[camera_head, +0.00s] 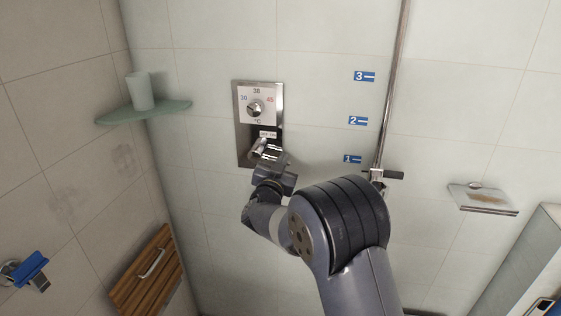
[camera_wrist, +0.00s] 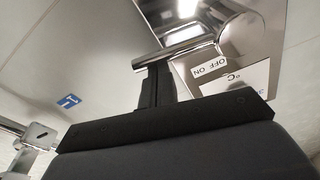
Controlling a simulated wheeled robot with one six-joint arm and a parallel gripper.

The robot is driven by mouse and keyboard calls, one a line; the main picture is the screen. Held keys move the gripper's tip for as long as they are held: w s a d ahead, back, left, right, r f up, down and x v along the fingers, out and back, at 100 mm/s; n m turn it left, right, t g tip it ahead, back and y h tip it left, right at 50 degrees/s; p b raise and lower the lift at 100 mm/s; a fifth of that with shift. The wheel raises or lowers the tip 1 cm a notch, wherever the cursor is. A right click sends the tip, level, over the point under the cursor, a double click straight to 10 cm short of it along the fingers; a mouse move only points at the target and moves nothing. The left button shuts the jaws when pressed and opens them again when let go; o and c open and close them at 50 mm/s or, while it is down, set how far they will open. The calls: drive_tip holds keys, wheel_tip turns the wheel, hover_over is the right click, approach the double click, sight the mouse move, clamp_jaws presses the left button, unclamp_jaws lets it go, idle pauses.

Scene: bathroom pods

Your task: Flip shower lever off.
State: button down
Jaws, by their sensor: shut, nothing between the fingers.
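The shower control is a metal plate (camera_head: 243,147) on the tiled wall, with a white temperature dial (camera_head: 256,107) at its top. The chrome lever (camera_wrist: 188,46) sticks out from a round hub in the wrist view, beside an OFF ON label (camera_wrist: 210,69). In the head view the lever (camera_head: 258,147) is partly hidden by my wrist. My gripper (camera_wrist: 155,72) is shut and empty, its fingertips at the lever, seemingly touching it or very close. I cannot tell whether they press on it.
A vertical rail (camera_head: 392,85) with a holder stands to the right, near a soap dish (camera_head: 483,198). A corner shelf (camera_head: 150,110) with a cup (camera_head: 140,91) is at left. A wooden seat (camera_head: 148,275) and a blue-handled fixture (camera_head: 30,268) are lower left.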

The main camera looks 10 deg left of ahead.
drive_tip(key=a+f+m+g+h+b, duration=0.1)
drive_tip(key=a+f+m+b, duration=0.5)
drive_tip(key=m+b, duration=0.7)
drive_tip(key=shift+w+a+f+m+g+h, duration=0.25)
drive_tip(key=shift+f+m+g, duration=0.25)
drive_tip(key=shift+f+m, duration=1.1)
drive_tip(key=shift+a+r+m, duration=0.1)
drive_tip(key=shift+r+m, duration=0.35)
drive_tip(key=shift+m, duration=0.05)
